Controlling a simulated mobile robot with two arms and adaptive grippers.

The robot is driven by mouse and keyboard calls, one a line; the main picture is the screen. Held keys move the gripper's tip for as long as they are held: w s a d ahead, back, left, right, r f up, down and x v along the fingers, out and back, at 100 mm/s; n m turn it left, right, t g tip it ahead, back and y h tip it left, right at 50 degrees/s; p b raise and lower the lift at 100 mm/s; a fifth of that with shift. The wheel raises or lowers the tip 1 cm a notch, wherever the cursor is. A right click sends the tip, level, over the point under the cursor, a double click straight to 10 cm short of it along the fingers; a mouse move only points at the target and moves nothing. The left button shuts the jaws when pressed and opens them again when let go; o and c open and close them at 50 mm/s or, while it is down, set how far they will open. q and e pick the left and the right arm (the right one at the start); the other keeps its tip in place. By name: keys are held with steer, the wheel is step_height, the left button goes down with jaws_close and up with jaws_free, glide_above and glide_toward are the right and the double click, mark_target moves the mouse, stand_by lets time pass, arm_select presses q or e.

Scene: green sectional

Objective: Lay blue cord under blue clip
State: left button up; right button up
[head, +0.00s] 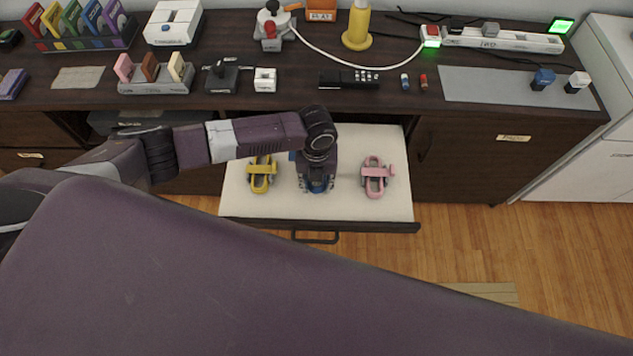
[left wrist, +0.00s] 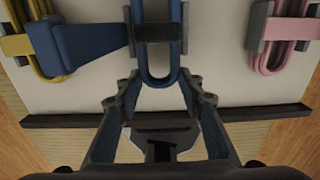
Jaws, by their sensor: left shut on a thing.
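The blue cord (left wrist: 157,72) is a long loop on the white-lined drawer bottom (head: 345,205), between the yellow and pink cords. My left gripper (head: 318,187) points down over it and hides most of it in the head view. In the left wrist view the fingers (left wrist: 160,112) are shut on the near end of the blue cord. My right gripper is not in view.
A yellow cord with its clip (head: 261,174) lies left, a pink cord with its clip (head: 375,177) right. The open drawer's front edge (head: 360,226) is near. The dark countertop (head: 300,100) above holds holders, a power strip and small items.

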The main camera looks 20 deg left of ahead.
arm_select(q)
steer(key=shift+f, duration=0.3)
steer(key=o, duration=1.2)
steer(key=shift+o, duration=0.2)
steer(key=shift+r, duration=0.1)
steer(key=shift+r, duration=0.35)
step_height(320, 180, up, 11)
steer(key=shift+s, duration=0.1)
